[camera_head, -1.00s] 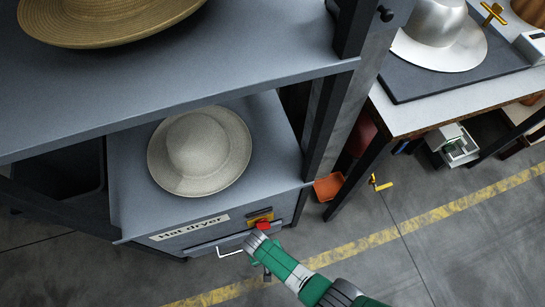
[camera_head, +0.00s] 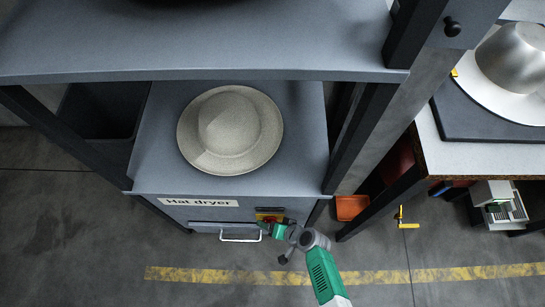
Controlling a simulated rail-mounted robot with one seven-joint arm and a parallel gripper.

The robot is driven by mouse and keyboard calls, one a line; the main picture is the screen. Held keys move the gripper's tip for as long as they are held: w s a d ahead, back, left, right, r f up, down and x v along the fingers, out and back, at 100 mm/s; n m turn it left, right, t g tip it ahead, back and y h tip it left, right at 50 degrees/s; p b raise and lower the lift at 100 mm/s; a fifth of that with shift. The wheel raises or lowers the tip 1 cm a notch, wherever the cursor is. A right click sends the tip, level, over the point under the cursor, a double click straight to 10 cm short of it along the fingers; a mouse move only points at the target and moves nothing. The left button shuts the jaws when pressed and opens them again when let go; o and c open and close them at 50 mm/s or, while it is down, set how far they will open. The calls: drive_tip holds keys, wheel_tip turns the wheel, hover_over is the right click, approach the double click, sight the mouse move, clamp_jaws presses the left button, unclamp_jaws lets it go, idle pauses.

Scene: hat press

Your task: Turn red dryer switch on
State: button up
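The hat dryer (camera_head: 186,214) is a grey box unit with a "Hat dryer" label and a handle bar on its front. The red switch (camera_head: 268,219) sits on a small yellow plate (camera_head: 262,213) at the right of the front panel. It is partly hidden by my gripper (camera_head: 266,227), which is right at the switch, just below and in front of it. I cannot tell whether they touch. The fingertips are small and mostly hidden, so their opening does not show.
A pale felt hat (camera_head: 228,130) lies on the dryer's top. A grey shelf (camera_head: 180,45) overhangs it, with a dark post (camera_head: 366,125) at right. A side table (camera_head: 480,162) holds a metal hat form (camera_head: 515,60). An orange bin (camera_head: 351,207) stands near the post. Floor in front is open.

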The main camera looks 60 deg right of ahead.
drive_tip(key=shift+w+f, duration=0.25)
drive_tip(key=shift+f, duration=0.1)
drive_tip(key=c, duration=1)
drive_tip(key=r+g+p, duration=0.1)
drive_tip(key=p, duration=0.2)
drive_tip(key=shift+w+a, duration=0.1)
drive_tip(key=n+g+h+p, duration=0.1)
drive_tip(key=g+p, duration=0.1)
drive_tip(key=p, duration=0.2)
drive_tip(key=shift+w+r, duration=0.1)
drive_tip(key=shift+w, duration=0.1)
drive_tip(key=shift+w+f+g+h+p, duration=0.1)
drive_tip(key=shift+f+g+h+p, duration=0.2)
drive_tip(key=shift+g+h+p, duration=0.4)
drive_tip(key=shift+a+f+n+g+h+b, duration=0.15)
drive_tip(key=shift+n+g+h+b, duration=0.2)
drive_tip(key=shift+g+b, duration=0.45)
drive_tip(key=shift+g, duration=0.3)
